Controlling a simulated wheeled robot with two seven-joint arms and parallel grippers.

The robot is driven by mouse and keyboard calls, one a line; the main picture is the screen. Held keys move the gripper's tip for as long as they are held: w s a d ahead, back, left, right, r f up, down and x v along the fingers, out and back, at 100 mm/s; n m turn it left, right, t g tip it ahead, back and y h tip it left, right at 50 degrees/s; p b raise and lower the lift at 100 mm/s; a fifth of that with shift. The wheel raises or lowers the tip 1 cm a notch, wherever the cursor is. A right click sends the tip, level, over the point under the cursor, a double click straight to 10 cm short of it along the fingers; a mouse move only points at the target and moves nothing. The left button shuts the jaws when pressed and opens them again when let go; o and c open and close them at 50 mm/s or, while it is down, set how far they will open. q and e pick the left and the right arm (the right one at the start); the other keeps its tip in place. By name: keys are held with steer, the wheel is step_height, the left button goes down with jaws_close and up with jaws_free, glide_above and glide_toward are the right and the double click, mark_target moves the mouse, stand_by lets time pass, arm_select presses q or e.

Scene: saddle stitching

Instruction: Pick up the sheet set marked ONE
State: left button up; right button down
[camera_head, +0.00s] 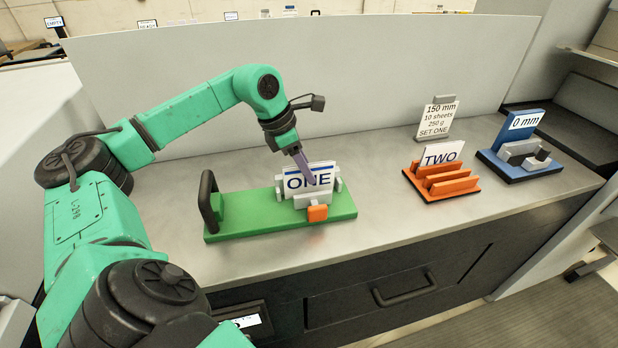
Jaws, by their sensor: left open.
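The sheet set marked ONE (294,182) stands upright in a grey holder on the green base (250,222), left of the middle of the counter. My right gripper is out of view.
An orange block (317,213) sits at the green base's front, and a black handle (209,200) rises at its left. Right are an orange rack (442,184) with a TWO card (442,153), a SET ONE sign (437,118) and a blue 0 mm device (520,165). Bare counter (375,195) lies between.

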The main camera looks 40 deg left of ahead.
arm_select(q)
steer(key=shift+w+f, duration=0.1)
steer(key=shift+f, duration=0.15)
jaws_close()
